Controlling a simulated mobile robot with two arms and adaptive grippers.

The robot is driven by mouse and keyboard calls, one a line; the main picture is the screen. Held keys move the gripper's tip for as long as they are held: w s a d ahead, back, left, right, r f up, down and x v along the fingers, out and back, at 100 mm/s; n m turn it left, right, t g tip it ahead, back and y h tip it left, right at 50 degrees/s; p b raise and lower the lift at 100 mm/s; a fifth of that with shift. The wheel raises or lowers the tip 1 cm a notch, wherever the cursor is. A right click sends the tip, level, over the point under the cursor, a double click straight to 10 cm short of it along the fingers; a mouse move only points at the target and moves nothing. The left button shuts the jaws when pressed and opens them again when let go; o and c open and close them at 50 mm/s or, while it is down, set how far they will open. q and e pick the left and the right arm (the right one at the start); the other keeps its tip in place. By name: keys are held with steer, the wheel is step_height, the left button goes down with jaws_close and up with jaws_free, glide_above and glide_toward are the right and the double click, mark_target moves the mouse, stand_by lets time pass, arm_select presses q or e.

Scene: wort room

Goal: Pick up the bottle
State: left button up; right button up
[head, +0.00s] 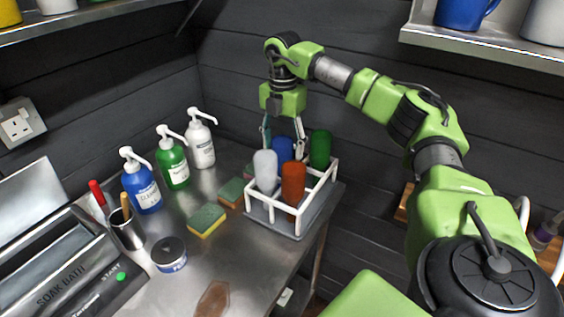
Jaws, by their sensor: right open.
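My right gripper (283,140) points down over the back of the rack, open, with one finger on each side of the blue bottle's upper part. I cannot tell whether the fingers touch it. The lower part of the blue bottle is hidden behind the front bottles. My left gripper is out of view.
Blue (141,186), green (173,163) and white (201,143) pump bottles stand left of the rack. Sponges (207,220) lie between. A metal cup (128,230), round tin (169,254) and soak bath (75,265) fill the left. A shelf (480,40) overhangs upper right.

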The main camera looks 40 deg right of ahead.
steer(key=shift+w+f+p, duration=0.1)
steer(key=shift+f+p, duration=0.4)
steer(key=shift+f, duration=1.45)
steer(key=c, duration=1.3)
steer(key=shift+c, duration=0.2)
steer(key=shift+r, duration=0.1)
